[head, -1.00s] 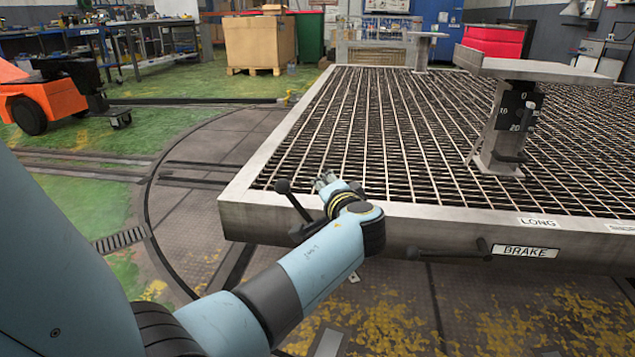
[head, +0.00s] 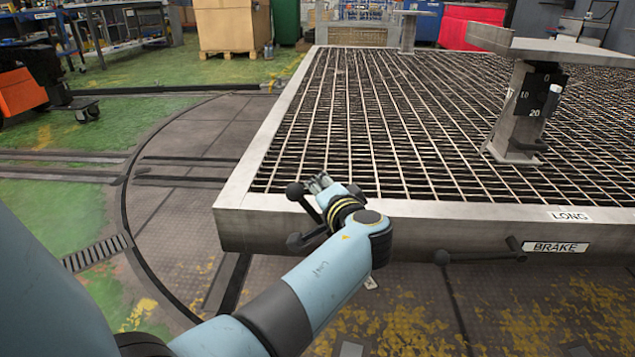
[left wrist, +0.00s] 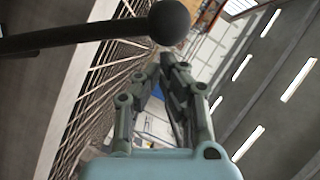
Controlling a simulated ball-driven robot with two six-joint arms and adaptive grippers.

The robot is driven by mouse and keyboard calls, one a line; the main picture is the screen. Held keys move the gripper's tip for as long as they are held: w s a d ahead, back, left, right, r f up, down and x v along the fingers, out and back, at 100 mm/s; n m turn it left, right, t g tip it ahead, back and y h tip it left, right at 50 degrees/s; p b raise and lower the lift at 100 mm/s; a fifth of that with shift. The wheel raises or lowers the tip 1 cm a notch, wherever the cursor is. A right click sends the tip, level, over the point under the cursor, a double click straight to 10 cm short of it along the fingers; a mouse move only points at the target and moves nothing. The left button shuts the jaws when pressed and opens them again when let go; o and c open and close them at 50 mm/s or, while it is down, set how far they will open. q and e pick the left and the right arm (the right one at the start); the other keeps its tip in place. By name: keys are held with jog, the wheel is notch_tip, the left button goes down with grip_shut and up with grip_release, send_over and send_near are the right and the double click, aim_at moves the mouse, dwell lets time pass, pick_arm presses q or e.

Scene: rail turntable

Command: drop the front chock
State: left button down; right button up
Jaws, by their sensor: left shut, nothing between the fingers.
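My left gripper (head: 320,183) is shut and empty at the near left corner of the grated turntable deck (head: 228,232). In the left wrist view my gripper's fingertips (left wrist: 172,62) come together just below the black ball knob (left wrist: 168,21), whose rod enters from the left. I cannot tell whether they touch. No part is clearly recognisable as the front chock. My right gripper is not in view.
A brake lever (head: 480,256) with a BRAKE label (head: 556,248) sticks out from the deck's front edge. A grey post with a scale (head: 522,115) stands on the grating. An orange cart (head: 20,92) is at the far left.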

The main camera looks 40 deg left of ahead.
pick_arm(q)
jog(key=shift+a, duration=0.1)
dwell(0.3)
